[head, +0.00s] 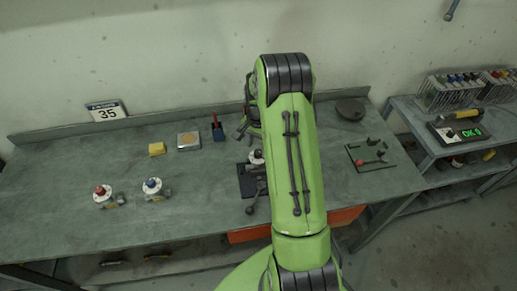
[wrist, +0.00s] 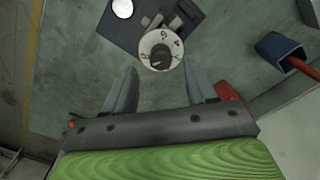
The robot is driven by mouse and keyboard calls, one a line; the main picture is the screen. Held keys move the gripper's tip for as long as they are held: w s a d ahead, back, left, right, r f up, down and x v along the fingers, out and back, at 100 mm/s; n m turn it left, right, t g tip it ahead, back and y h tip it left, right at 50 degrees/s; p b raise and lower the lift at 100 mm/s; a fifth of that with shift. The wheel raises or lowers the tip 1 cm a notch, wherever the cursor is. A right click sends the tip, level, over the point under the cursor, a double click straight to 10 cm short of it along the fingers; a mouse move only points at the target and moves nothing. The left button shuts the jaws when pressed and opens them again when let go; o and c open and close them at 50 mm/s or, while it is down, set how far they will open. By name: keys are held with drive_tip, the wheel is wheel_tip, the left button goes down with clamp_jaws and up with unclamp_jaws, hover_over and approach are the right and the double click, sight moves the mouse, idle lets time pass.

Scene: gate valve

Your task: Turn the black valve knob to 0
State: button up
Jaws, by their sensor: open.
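The black valve knob (wrist: 160,55) sits in the middle of a round white dial with dark markings in the wrist view. Its exact setting is too small to read. The valve stands on a dark base plate (wrist: 128,22), which also shows in the head view (head: 247,180), partly hidden behind my arm. My gripper (wrist: 162,78) is open, its two fingers apart and pointing toward the dial. The knob lies just beyond the fingertips, roughly centred between them, and nothing is held. In the head view my arm covers most of the gripper.
A red-knobbed valve (head: 103,196) and a blue-knobbed valve (head: 153,188) stand on the workbench (head: 60,170) at left. A blue holder (wrist: 280,48) with a red handle is near the dial. A yellow block (head: 157,149) and a tin (head: 188,140) lie behind.

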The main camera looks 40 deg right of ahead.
sight(258, 151)
wheel_tip(258, 151, down, 3)
drive_tip(key=shift+f, duration=0.2)
drive_tip(key=shift+a, duration=0.1)
drive_tip(key=shift+c, duration=0.3)
drive_tip(key=c, duration=0.9)
drive_tip(key=shift+w+f+m+b, duration=0.1)
drive_tip(key=shift+f+m+b, duration=0.05)
drive_tip(key=shift+m+b, duration=0.6)
clamp_jaws()
drive_tip(key=shift+r, duration=0.2)
drive_tip(key=o, duration=1)
unclamp_jaws()
drive_tip(key=shift+c, duration=0.2)
